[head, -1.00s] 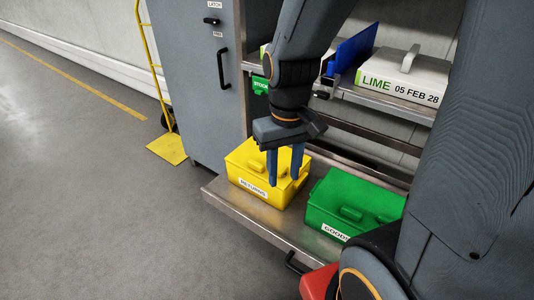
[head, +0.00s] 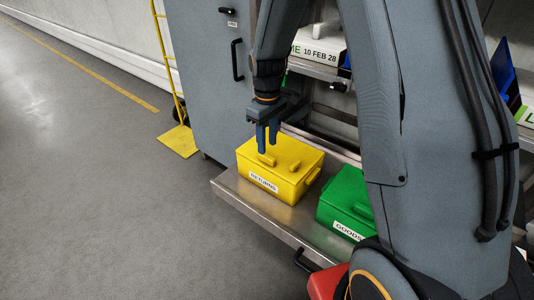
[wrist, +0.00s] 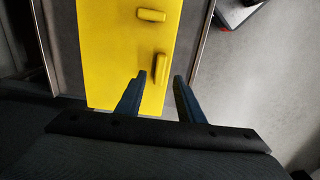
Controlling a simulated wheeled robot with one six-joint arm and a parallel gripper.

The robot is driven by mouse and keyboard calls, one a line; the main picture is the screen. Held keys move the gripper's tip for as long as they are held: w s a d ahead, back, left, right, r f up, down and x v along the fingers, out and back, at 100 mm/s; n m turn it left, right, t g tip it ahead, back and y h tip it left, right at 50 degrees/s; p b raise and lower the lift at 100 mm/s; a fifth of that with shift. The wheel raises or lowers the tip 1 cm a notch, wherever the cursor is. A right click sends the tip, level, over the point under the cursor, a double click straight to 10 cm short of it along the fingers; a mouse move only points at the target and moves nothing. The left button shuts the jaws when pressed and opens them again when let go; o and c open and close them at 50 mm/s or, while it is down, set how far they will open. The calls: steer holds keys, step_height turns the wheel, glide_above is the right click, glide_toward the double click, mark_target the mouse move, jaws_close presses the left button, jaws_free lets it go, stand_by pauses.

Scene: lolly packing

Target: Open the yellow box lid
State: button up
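The yellow box (head: 270,196), labelled RETURNS, sits on a metal shelf with its lid (head: 285,149) shut. A raised yellow bar (head: 266,159) is on the lid near its left side, and a second raised piece (head: 294,166) is farther right. My gripper (head: 267,148) points down over the lid's left part, empty. In the wrist view my gripper (wrist: 159,76) is open, its fingers apart.
A green box (head: 344,198) labelled GOODS stands to the right on the same metal shelf (head: 232,190). A grey cabinet (head: 205,80) stands behind left. White boxes (head: 320,45) are on the upper shelf. The floor (head: 90,200) at left is clear.

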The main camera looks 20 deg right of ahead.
mark_target(267, 156)
steer(key=shift+f, duration=2.55)
jaws_close()
